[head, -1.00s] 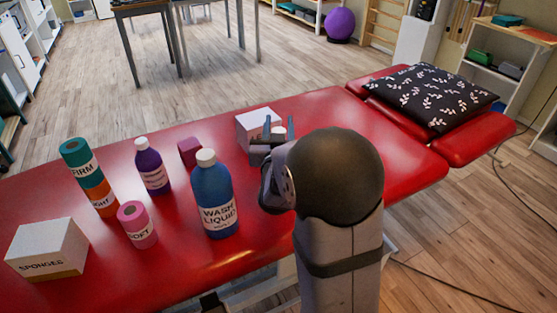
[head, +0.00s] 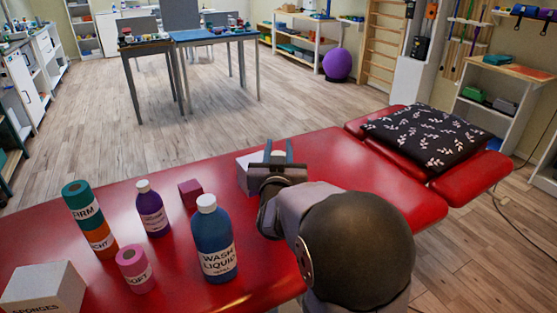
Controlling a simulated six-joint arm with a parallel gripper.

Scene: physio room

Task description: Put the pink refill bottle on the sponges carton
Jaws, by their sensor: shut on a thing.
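The sponges carton (head: 62,280), a white box with a SPONGES label, stands at the near left of the red couch, partly cut off by the picture edge. My gripper (head: 277,160) is over the far middle of the couch, well to the right of the carton. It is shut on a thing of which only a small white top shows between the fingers. My gripper and arm hide the rest, so I cannot tell its colour. No pink refill bottle shows in the open; the pink item standing on the couch is a roll labelled SOFT (head: 137,272).
Between gripper and carton stand a blue wash liquid bottle (head: 213,245), a dark red cube (head: 190,194), a purple bottle (head: 152,212) and a teal-and-orange FIRM stack (head: 84,212). A patterned pillow (head: 430,138) lies far right.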

